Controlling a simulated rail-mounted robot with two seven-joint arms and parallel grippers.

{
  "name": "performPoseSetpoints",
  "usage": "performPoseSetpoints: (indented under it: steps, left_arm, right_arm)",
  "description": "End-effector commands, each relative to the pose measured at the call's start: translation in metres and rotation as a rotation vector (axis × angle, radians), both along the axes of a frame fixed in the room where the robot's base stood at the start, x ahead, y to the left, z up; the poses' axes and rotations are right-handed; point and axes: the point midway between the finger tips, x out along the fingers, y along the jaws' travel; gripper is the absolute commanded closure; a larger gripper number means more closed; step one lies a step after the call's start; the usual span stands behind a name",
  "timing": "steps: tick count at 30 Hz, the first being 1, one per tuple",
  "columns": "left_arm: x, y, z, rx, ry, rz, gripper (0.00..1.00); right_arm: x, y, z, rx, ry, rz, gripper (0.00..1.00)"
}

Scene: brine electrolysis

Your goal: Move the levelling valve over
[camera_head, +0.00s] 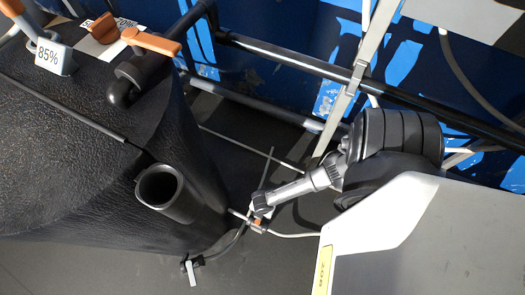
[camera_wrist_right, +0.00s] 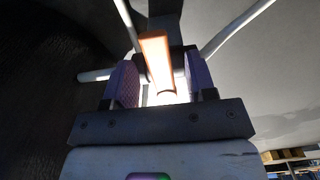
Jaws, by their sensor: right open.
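The levelling valve appears to be the small valve with an orange lever (camera_head: 258,222) on thin pale tubing, low beside the dark tank. My right gripper (camera_head: 262,208) is at this valve, and its fingers are too small to make out in the head view. In the right wrist view the orange lever (camera_wrist_right: 156,52) stands between the two purple-padded fingers of my right gripper (camera_wrist_right: 160,82), which is open. Gaps show on both sides of the lever. The valve body is mostly hidden behind the lever and bright glare. My left gripper is not in view.
The black textured tank (camera_head: 60,130) fills the left, with an open pipe stub (camera_head: 163,188). On its top are a larger orange-handled valve (camera_head: 150,42) and an 85% tag (camera_head: 50,57). Black pipes (camera_head: 290,58) run behind my right arm. A small clamp (camera_head: 190,270) sits at the lower left.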

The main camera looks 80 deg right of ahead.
Motion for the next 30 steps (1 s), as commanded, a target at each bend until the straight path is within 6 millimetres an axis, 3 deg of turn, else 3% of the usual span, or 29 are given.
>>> performPoseSetpoints:
  steps: [8, 24, 30]
  left_arm:
    - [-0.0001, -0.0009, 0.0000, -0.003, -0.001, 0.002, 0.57]
    - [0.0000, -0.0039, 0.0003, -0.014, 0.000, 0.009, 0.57]
    - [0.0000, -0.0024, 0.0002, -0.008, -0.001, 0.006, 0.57]
  right_arm:
    - [0.0001, 0.0000, -0.0003, 0.000, 0.000, 0.000, 0.49]
    - [-0.0001, -0.0002, -0.0003, 0.000, 0.000, 0.000, 1.00]
    - [-0.0001, -0.0002, -0.0003, 0.000, 0.000, 0.000, 1.00]
